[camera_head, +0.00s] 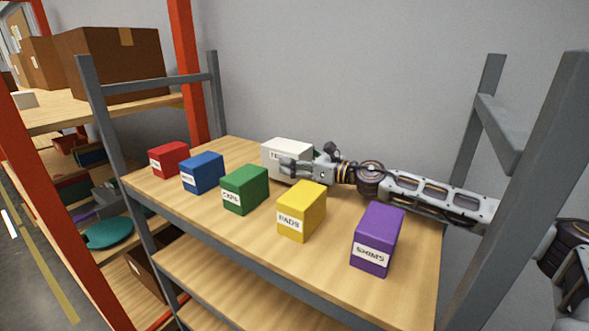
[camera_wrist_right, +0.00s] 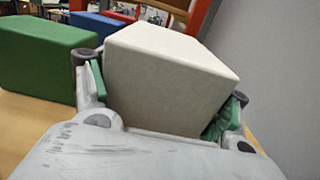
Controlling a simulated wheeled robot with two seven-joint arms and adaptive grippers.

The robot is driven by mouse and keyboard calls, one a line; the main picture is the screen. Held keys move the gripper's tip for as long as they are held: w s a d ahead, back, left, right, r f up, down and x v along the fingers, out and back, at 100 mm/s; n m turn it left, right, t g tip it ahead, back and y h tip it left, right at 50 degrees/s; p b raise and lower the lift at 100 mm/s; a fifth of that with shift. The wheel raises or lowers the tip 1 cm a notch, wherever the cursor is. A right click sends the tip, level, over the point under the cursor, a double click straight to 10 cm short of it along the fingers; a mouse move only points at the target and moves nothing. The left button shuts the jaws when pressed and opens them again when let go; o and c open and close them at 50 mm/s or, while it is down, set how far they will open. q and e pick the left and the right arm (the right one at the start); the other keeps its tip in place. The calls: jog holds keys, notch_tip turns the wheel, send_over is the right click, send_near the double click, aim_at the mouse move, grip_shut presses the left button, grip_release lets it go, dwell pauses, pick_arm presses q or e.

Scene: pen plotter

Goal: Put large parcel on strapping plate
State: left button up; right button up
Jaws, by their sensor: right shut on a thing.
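No thing marked as a large parcel or a strapping plate can be made out. My right gripper (camera_head: 298,165) reaches in from the right and is shut on a white box (camera_head: 286,147) at the back of the shelf. In the right wrist view the white box (camera_wrist_right: 165,75) sits between the two green-padded fingers. Its label in the head view is partly hidden by the gripper. I cannot tell whether the box touches the shelf board. My left gripper is in neither view.
On the wooden shelf board (camera_head: 225,240) stand red (camera_head: 168,159), blue (camera_head: 203,172), green (camera_head: 245,189), yellow (camera_head: 302,211) and purple (camera_head: 378,238) boxes. Grey posts frame it. Brown cartons (camera_head: 110,62) stand on a neighbouring rack at left. A grey wall is behind.

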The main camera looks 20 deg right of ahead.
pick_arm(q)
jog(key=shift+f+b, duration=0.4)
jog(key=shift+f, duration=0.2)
pick_arm(e)
jog(key=shift+f, duration=1)
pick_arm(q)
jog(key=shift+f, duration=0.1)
pick_arm(e)
jog(key=shift+f, duration=0.15)
jog(key=o, duration=1.3)
jog(key=shift+r, duration=0.2)
